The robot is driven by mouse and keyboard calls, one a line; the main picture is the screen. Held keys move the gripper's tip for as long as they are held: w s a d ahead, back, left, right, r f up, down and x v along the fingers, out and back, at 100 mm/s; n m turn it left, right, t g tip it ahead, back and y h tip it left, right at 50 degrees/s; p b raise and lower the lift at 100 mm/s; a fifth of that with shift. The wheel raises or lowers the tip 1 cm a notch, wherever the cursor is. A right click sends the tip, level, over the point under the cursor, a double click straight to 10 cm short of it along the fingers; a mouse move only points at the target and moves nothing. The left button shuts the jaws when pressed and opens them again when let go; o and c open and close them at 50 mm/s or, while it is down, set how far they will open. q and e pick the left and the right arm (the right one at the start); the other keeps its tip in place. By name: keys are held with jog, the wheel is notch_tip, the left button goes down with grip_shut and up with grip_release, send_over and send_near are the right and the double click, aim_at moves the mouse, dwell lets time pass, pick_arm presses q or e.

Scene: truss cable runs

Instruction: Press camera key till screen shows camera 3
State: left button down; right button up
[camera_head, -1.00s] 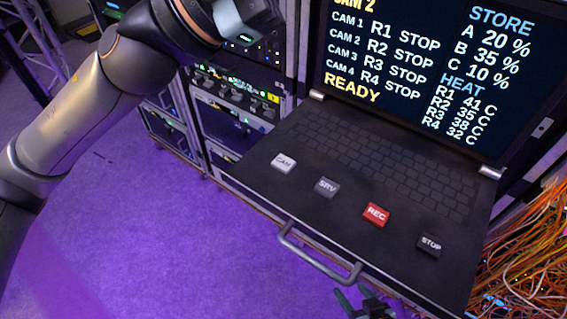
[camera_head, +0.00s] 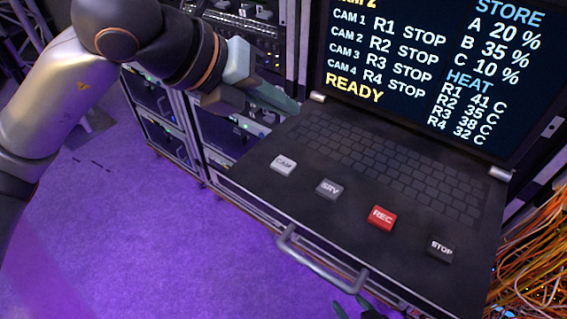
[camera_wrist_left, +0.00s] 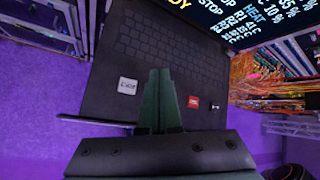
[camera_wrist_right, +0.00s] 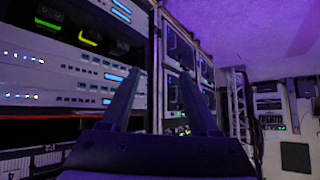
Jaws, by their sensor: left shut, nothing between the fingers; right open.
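The white CAM key (camera_head: 283,165) sits at the left front of the black console drawer, and it also shows in the left wrist view (camera_wrist_left: 127,86). The screen (camera_head: 430,75) above the keyboard has a yellow top line, partly cut off, that appears to read CAM 2, with READY lower down. My left gripper (camera_head: 285,107) is shut and empty, above the back left corner of the keyboard, behind and apart from the CAM key. Its shut fingers (camera_wrist_left: 160,85) point over the drawer in its wrist view. My right gripper (camera_wrist_right: 170,75) is open and empty, facing rack equipment; only its tips show at the head view's bottom edge.
The grey SRV key (camera_head: 328,188), red REC key (camera_head: 382,217) and dark STOP key (camera_head: 440,247) line the drawer's front. A metal handle (camera_head: 318,262) sticks out from the front edge. Orange cables (camera_head: 535,255) hang at the right. Purple floor is free at the left.

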aim_at(279, 168)
pick_arm(q)
jog(key=shift+w+a, duration=0.2)
jog(key=shift+a, duration=0.05)
jog(key=shift+f, duration=0.2)
pick_arm(e)
jog(key=shift+f, duration=0.1)
pick_arm(q)
notch_tip(279, 168, down, 8)
jog(key=b, duration=0.5)
jog(key=shift+b, duration=0.4)
jog(key=shift+f+b, duration=0.3)
jog(key=shift+b, duration=0.1)
pick_arm(e)
jog(key=shift+n, duration=0.3)
jog(key=shift+w+a+f, duration=0.1)
jog(key=shift+a+f, duration=0.2)
jog(key=shift+f, duration=0.35)
jog(key=shift+w+a+f, duration=0.1)
jog(key=shift+a+f, duration=0.25)
jog(key=shift+f, duration=0.35)
jog(key=shift+a+f, duration=0.3)
jog(key=shift+f, duration=0.35)
jog(key=shift+w, duration=0.15)
